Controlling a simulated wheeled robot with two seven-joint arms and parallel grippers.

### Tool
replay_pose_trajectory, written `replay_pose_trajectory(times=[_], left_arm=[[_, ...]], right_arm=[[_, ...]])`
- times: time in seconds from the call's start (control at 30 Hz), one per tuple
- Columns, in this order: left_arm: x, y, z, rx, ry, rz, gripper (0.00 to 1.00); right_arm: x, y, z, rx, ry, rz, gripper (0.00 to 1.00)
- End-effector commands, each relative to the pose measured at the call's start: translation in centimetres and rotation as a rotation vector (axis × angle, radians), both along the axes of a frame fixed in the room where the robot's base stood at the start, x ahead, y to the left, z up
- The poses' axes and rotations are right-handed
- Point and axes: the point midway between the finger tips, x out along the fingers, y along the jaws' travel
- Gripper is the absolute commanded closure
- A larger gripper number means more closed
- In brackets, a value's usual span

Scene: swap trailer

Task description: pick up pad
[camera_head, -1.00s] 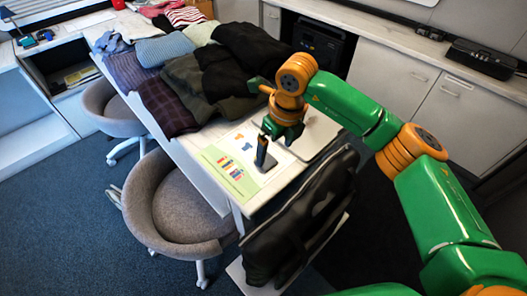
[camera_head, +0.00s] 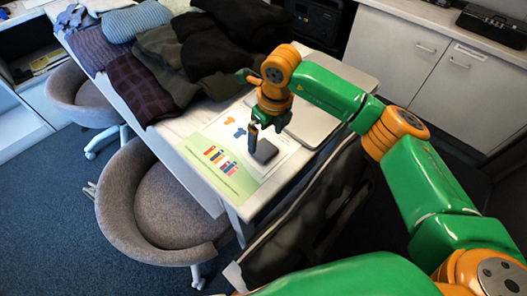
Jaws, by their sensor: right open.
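A small dark pad-like object (camera_head: 265,151) rests on the printed sheet (camera_head: 225,172) near the table's front end. A dark upright part (camera_head: 252,137) shows at its left; I cannot tell whether it belongs to the object or is a finger. My right gripper (camera_head: 259,124) is open, pointing down just above and behind the object. Its fingers are small and partly hidden, and contact cannot be told. A flat light grey slab (camera_head: 312,127) lies to the right of the gripper, partly behind it. My left gripper is not in view.
Folded clothes (camera_head: 180,60) cover the far part of the table. A grey chair (camera_head: 165,205) stands at the table's left side. Dark bags or garments (camera_head: 300,225) hang at the near end. White cabinets (camera_head: 400,45) stand behind.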

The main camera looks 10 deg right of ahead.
Motion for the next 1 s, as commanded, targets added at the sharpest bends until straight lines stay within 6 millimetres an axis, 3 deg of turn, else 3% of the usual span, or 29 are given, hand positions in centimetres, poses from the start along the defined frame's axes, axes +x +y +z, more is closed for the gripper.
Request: replay_pose_trajectory(times=[0.1,0.23,0.47,0.77,1.0], left_arm=[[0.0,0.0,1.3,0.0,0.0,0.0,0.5],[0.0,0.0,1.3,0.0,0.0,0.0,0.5],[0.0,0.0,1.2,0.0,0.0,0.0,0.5],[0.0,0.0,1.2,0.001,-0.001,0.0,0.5],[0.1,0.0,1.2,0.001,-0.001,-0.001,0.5]], right_arm=[[0.0,0.2,-1.9,0.0,0.007,-0.001,0.0],[0.3,0.4,-4.2,0.002,0.003,-0.001,0.0],[0.4,0.4,-4.7,0.001,0.0,0.001,0.0],[0.4,0.4,-4.7,0.001,0.0,0.001,0.78],[0.4,0.4,-4.6,0.001,0.0,0.0,0.79]])
